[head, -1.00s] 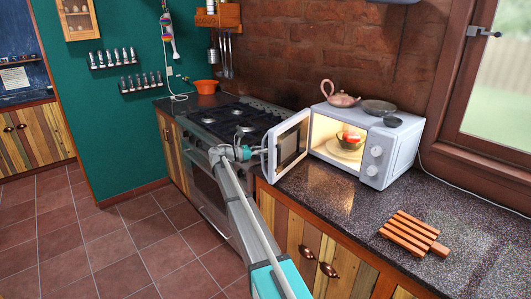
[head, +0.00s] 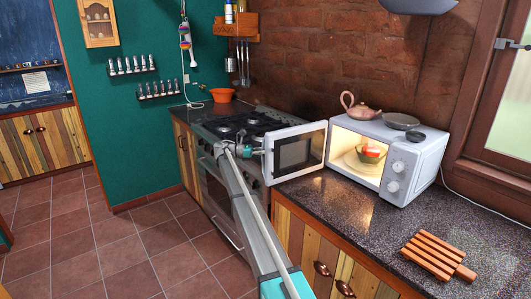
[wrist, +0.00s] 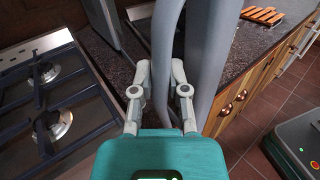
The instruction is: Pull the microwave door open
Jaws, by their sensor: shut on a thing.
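The white microwave (head: 399,180) stands on the dark counter with its door (head: 296,152) swung wide open to the left. The door reaches toward the stove, and its inner window faces the room. The lit cavity holds a bowl (head: 371,155) with something red in it. My gripper (head: 262,152) is at the door's free left edge, shut on the door handle (wrist: 167,45). In the wrist view the handle runs upright between my two fingers (wrist: 161,77), beside the grey door edge. The exact finger contact is partly hidden.
The gas stove (head: 240,124) is left of the door, close to my gripper. A teapot (head: 358,106) and dark dishes (head: 401,121) sit on the microwave. A wooden trivet (head: 438,255) lies on the counter at right. The tiled floor (head: 130,240) is clear at left.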

